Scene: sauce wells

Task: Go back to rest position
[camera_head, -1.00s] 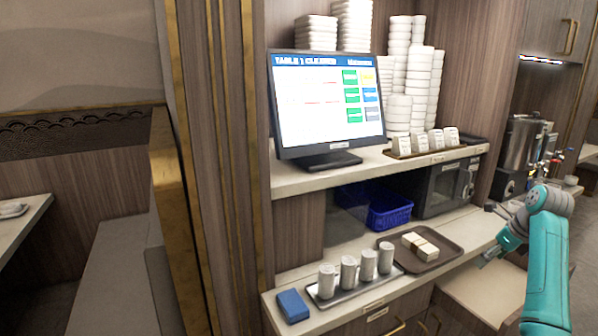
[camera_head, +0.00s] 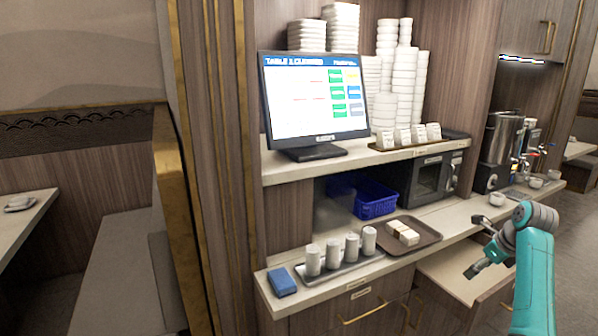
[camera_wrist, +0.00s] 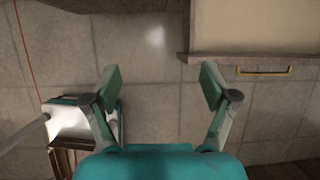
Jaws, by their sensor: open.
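My gripper (camera_head: 472,246) is at the right of the head view, in front of the service counter, on a teal arm. In the wrist view its two fingers (camera_wrist: 160,88) are spread wide with nothing between them. The wrist view looks down on grey floor tiles (camera_wrist: 160,125), so the gripper is over the floor and touches nothing that I can see.
The counter (camera_head: 452,222) bears a tray of white cylinders (camera_head: 335,267), a brown tray (camera_head: 425,236), a blue block (camera_head: 281,282) and a blue basket (camera_head: 376,203). A screen (camera_head: 315,95) stands on the shelf. A pale surface with a drawer handle (camera_wrist: 263,71) lies close to the gripper.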

